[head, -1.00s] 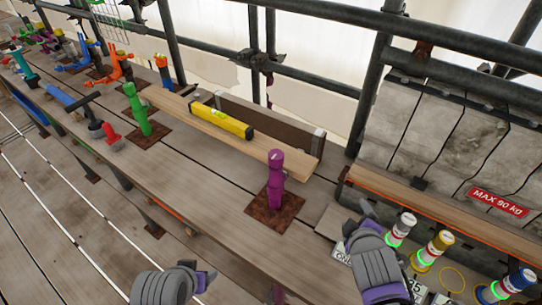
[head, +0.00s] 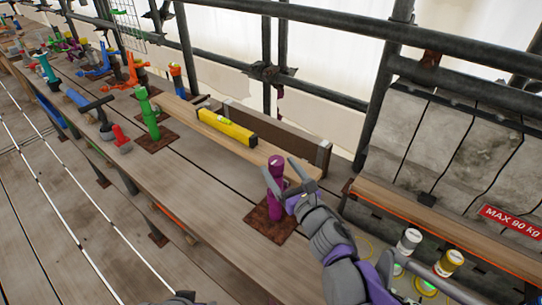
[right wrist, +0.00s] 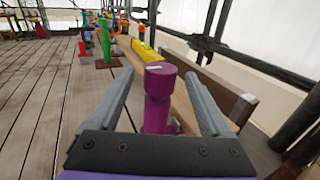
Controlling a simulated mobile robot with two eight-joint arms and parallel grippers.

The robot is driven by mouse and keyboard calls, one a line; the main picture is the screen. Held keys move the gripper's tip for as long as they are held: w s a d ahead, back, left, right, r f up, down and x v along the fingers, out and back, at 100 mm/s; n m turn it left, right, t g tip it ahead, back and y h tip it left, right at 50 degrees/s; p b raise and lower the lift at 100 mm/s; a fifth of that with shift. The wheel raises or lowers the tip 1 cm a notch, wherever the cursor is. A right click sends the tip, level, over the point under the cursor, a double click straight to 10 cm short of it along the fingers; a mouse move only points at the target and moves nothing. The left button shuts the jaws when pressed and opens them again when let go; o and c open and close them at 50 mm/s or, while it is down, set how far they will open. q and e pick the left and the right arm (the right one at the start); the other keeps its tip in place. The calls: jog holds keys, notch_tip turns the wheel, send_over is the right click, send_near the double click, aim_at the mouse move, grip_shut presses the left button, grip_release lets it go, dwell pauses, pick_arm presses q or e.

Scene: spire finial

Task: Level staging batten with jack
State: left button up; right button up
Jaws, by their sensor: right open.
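The purple jack (head: 276,200) stands upright on a rusty plate near the right end of the wooden batten (head: 267,152). A yellow spirit level (head: 227,127) lies on the batten. A green jack (head: 150,115) stands near the batten's far end. My right gripper (head: 284,180) is open at the top of the purple jack. In the right wrist view, the purple jack (right wrist: 158,84) stands between the two spread fingers, with gaps visible on both sides. The level's vial is too small to read. Only a sliver of my left arm shows at the bottom edge; its gripper is out of view.
A dark board (head: 285,138) stands behind the batten. Stone blocks (head: 460,150) with a red "MAX 90 kg" sign (head: 510,222) are at the right. Colour-topped canisters (head: 448,263) stand near my right arm. Tools and other jacks crowd the far left. Planks left of the purple jack are clear.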

aim_at(273, 158)
jog(key=x, duration=0.6)
grip_shut()
dwell(0.3)
jog(key=shift+y, duration=0.3)
